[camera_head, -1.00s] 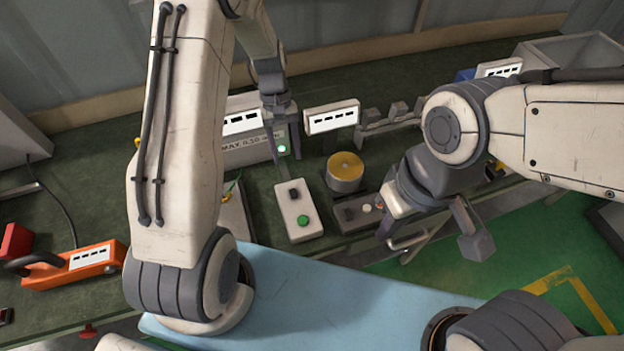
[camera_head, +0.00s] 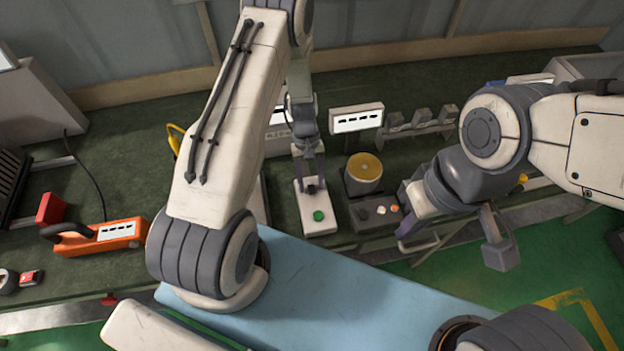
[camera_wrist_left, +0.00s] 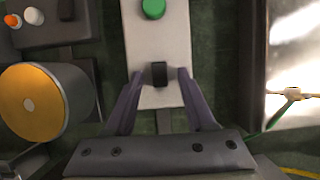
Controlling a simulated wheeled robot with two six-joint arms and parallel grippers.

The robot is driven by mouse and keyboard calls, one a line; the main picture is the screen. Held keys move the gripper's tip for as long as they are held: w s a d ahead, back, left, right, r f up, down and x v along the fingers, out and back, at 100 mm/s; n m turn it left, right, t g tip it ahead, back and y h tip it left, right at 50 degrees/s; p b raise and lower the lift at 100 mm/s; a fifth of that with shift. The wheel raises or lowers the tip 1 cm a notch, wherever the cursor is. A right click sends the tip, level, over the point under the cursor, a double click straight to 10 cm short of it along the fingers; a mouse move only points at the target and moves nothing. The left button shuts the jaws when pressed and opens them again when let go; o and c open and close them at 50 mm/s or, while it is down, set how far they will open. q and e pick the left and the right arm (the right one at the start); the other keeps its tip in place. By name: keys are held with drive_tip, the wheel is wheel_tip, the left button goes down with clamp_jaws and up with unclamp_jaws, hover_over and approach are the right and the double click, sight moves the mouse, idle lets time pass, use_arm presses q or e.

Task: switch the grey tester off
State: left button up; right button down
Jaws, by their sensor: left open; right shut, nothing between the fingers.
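A pale grey box (camera_head: 317,222) lies on the bench, with a black switch (camera_head: 311,189) and a green button (camera_head: 319,216). Behind it, a grey unit with a white display (camera_head: 280,142) is partly hidden by my left arm. I cannot tell for sure which body is the tester. My left gripper (camera_head: 310,180) is open and pointed down at the black switch. In the left wrist view its fingers (camera_wrist_left: 159,77) stand either side of the switch (camera_wrist_left: 158,70), with gaps; touching the box top cannot be told. My right gripper (camera_head: 418,238) is shut and empty, off to the right.
A coil with a yellow top (camera_head: 364,168) and a dark box with small buttons (camera_head: 376,212) stand right of the pale box. A display panel (camera_head: 356,118) is behind. An orange device (camera_head: 105,238) lies far left. A blue surface (camera_head: 330,290) is in front.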

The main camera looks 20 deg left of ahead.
use_arm(q)
clamp_jaws()
drive_tip(key=shift+d, duration=0.1)
drive_tip(key=shift+s+d+t+y, duration=0.15)
drive_tip(key=shift+t+y, duration=0.2)
drive_tip(key=shift+t, duration=0.2)
drive_tip(key=shift+s+d+t+y, duration=0.1)
drive_tip(key=shift+t+y, duration=0.25)
drive_tip(key=shift+t, duration=0.2)
drive_tip(key=shift+r+t+y+b, duration=0.1)
drive_tip(key=shift+t+y+b, duration=0.2)
drive_tip(key=shift+t+y, duration=0.25)
